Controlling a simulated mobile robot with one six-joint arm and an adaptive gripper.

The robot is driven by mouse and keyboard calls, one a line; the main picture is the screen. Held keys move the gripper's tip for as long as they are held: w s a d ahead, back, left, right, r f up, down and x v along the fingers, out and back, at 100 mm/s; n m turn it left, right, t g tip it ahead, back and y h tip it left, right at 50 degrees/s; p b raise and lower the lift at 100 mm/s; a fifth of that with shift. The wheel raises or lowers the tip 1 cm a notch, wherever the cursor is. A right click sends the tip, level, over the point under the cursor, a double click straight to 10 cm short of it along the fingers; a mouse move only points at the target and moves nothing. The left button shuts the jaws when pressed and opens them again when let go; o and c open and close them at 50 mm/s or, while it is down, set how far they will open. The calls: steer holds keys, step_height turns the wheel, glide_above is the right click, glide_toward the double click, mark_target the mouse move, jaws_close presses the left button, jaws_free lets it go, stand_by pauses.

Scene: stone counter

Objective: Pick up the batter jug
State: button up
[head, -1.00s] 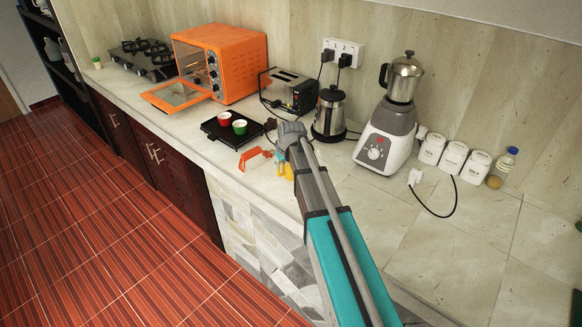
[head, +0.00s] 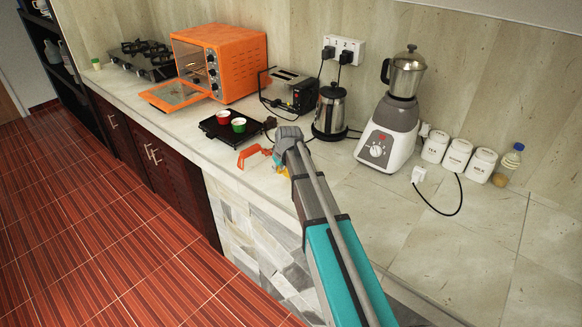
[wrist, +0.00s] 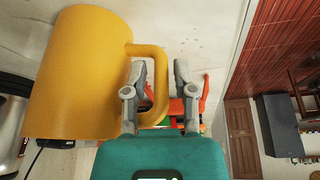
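The batter jug looks like the large yellow jug (wrist: 85,70) at the left of the wrist view, with its loop handle (wrist: 158,85) toward the right. My gripper (wrist: 160,72) is open. Its left finger overlaps the handle's loop and its right finger is just right of the handle, so the handle's outer bar shows between them. I cannot tell whether either finger touches it. In the head view my arm hides the gripper's fingers and most or all of the jug.
An orange-red object (head: 250,155) lies close by on the counter. A black tray (head: 215,133) with a red cup (head: 223,117) and a green cup (head: 239,125) is behind it. A steel kettle (head: 330,112) and a blender (head: 390,125) stand right. The front right counter is clear.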

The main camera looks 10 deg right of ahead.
stand_by(0.6)
jaws_close()
